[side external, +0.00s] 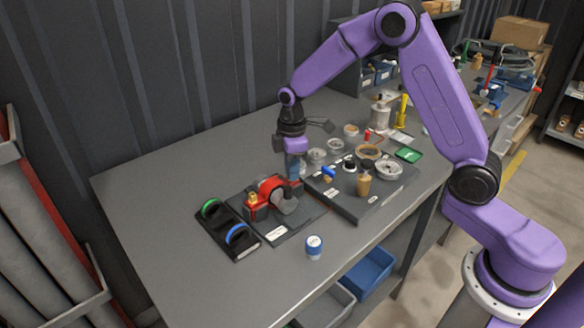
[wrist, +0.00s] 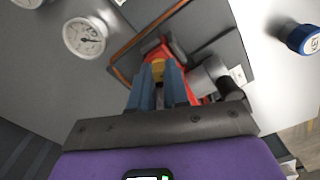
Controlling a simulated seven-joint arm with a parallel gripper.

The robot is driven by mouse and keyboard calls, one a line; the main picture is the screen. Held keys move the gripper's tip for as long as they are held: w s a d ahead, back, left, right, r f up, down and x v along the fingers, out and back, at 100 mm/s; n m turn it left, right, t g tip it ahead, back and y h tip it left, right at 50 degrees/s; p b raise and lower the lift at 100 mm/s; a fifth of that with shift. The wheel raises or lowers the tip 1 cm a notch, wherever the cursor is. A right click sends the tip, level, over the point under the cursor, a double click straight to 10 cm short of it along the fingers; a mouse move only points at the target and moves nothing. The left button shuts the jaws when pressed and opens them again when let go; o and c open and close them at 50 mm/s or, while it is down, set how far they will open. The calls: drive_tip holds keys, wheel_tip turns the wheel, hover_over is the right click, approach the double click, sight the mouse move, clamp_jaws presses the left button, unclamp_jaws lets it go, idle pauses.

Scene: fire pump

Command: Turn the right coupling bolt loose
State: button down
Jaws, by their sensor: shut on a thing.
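The red and grey pump (side external: 270,187) sits on a dark base plate (side external: 290,232) on the bench. My gripper (side external: 293,178) points down at the right end of the pump in the side view. In the wrist view the blue fingers of my gripper (wrist: 161,84) are close together over the red pump body (wrist: 156,48), and a grey cylinder (wrist: 208,77) lies beside them. The fingers are shut on the right coupling bolt, which is mostly hidden between them. A brass-coloured part (wrist: 157,69) shows just beyond the fingertips.
A black holder with green and blue rings (side external: 223,229) stands left of the pump. A blue-and-white jar (side external: 314,247) stands in front; a dark tray (side external: 352,204) with gauges and small parts lies to the right. The bench's left end is clear.

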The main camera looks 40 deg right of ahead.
drive_tip(key=n, duration=0.5)
drive_tip(key=shift+n, duration=0.4)
idle(0.3)
drive_tip(key=c, duration=1.4)
unclamp_jaws()
wheel_tip(320, 180, up, 18)
drive_tip(key=shift+f, duration=0.25)
